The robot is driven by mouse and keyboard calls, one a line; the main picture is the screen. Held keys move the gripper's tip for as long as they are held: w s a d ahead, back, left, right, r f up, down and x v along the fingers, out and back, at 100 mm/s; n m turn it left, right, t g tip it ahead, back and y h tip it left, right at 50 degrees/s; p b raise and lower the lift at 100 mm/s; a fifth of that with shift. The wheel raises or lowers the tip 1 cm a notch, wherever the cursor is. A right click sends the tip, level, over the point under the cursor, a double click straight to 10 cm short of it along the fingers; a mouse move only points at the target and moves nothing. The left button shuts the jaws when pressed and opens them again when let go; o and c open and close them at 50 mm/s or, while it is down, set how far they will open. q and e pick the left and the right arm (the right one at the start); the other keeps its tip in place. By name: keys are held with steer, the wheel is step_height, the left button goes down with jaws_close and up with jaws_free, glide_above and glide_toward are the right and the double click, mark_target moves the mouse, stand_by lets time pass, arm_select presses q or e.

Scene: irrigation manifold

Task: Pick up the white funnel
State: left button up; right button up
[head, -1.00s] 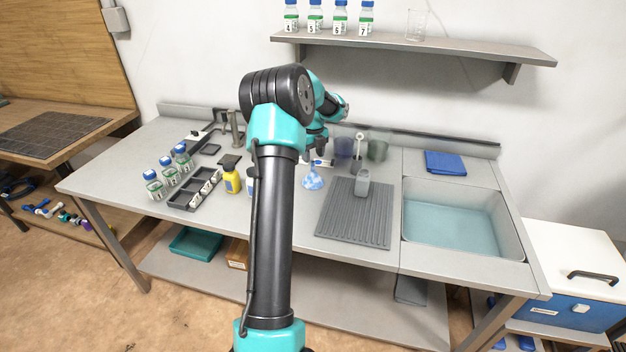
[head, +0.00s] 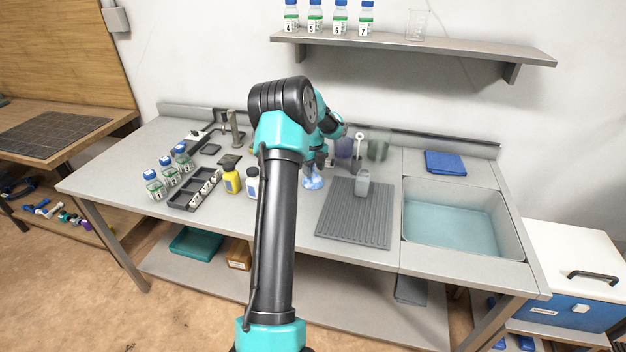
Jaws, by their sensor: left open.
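My left gripper (head: 316,168) is open, pointing down just above and behind a small glass flask (head: 312,182) with blue contents. I cannot tell whether it touches the flask. I cannot make out the white funnel; it may be hidden behind my left arm or gripper. My right gripper is not in view.
A ribbed grey mat (head: 352,225) with a grey bottle (head: 362,184) lies right of the flask, before the sink (head: 455,228). Cups (head: 377,149) stand behind.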

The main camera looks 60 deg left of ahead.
arm_select(q)
steer(key=shift+c, duration=0.2)
stand_by(0.3)
steer(key=shift+f, duration=0.1)
jaws_close()
